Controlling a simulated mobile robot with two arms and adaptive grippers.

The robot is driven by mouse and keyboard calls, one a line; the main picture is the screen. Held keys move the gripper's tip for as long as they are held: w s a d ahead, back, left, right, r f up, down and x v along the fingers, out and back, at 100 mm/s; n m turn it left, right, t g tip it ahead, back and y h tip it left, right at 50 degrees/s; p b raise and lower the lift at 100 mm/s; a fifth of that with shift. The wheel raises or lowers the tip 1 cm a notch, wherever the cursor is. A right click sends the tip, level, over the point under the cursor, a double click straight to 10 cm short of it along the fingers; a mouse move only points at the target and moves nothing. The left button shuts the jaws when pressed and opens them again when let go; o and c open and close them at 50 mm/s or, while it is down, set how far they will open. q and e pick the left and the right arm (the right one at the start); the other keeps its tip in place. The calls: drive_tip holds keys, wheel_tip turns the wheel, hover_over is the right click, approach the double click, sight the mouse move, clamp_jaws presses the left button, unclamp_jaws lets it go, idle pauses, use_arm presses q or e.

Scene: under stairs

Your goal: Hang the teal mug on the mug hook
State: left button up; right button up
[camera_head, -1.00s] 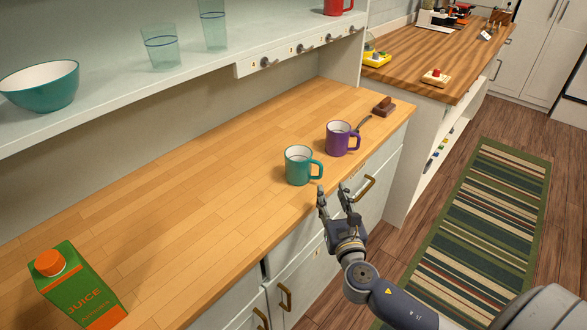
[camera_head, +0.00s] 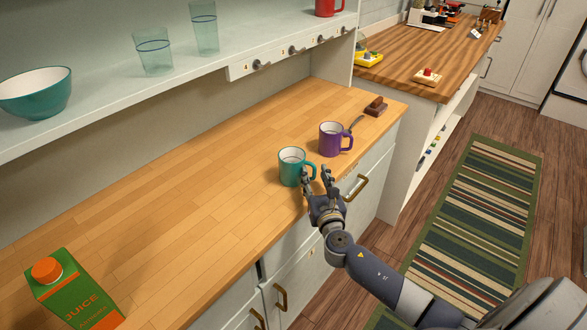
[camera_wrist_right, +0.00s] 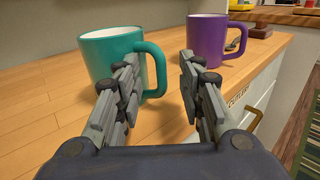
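The teal mug (camera_head: 290,168) stands upright on the wooden counter near its front edge. Its handle points right in the head view. My right gripper (camera_head: 318,176) is open at the handle. In the right wrist view, the teal mug (camera_wrist_right: 100,52) is ahead to the left, and its handle shows in the gap between the spread fingers (camera_wrist_right: 158,72). I cannot tell whether a finger touches it. Several mug hooks (camera_head: 294,51) sit in a row on a white rail under the shelf, with small labels too small to read. My left gripper is not in view.
A purple mug (camera_head: 330,140) stands just behind and right of the teal one. A brown-handled tool (camera_head: 374,107) lies farther back. A juice carton (camera_head: 68,292) stands front left. The shelf (camera_head: 110,88) holds a bowl, glasses and a red mug. The counter's middle is clear.

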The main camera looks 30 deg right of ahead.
clamp_jaws()
drive_tip(key=shift+r, duration=0.15)
drive_tip(key=shift+r, duration=0.2)
wheel_tip(320, 180, up, 3)
drive_tip(key=shift+r+p, duration=0.2)
drive_tip(key=shift+p, duration=0.35)
drive_tip(key=d+r+b+v, duration=0.1)
drive_tip(key=b+v, duration=0.1)
drive_tip(key=v, duration=1.4)
drive_tip(key=shift+s+d, duration=0.2)
drive_tip(key=shift+s, duration=0.05)
